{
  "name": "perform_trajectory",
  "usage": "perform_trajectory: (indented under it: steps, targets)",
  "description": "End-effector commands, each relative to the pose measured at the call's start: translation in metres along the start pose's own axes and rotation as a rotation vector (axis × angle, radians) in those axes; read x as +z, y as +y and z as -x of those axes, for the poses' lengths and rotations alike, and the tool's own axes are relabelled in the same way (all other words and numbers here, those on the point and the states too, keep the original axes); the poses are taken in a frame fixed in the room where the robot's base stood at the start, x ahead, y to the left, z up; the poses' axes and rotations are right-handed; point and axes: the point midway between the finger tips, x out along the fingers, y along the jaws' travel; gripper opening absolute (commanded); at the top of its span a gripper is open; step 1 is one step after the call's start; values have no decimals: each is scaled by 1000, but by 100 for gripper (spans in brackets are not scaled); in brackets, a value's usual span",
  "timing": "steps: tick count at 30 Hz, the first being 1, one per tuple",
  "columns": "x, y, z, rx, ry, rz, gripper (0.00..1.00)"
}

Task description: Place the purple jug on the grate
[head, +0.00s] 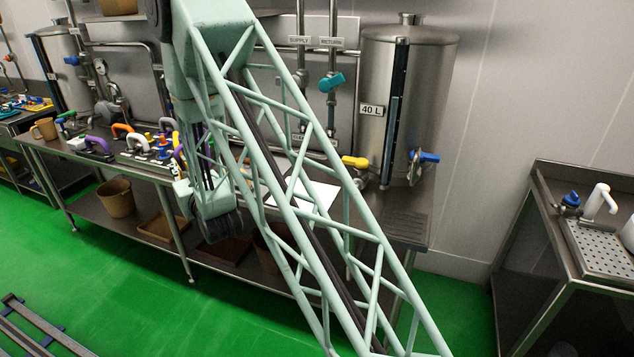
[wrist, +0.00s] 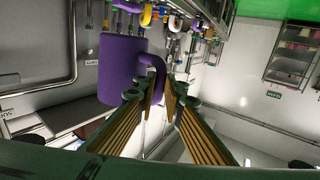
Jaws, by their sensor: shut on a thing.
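In the wrist view, my gripper (wrist: 164,98) is shut on the curved handle of the purple jug (wrist: 122,70). The jug's body is to the left of the fingers and looks clear of any surface. In the head view my own arm stands across the middle, and I cannot make out the gripper's fingers or clearly tell the jug there.
A long steel bench (head: 150,167) carries coloured handles and a brown mug (head: 44,129). A 40 L steel tank (head: 420,90) with blue and yellow valves stands at its right end. A gap of green floor separates the bench from the stand (head: 563,225). A white object shows at the grate's right.

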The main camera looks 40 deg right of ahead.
Motion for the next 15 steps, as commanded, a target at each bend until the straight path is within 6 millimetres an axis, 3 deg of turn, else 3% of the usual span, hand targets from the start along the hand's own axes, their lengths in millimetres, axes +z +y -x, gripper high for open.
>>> perform_trajectory:
  steps: [8, 15]
  targets:
    - [14, 60, -6, 160, 6, -4, 0]
    - [33, 139, 2, 378, 11, -6, 0]
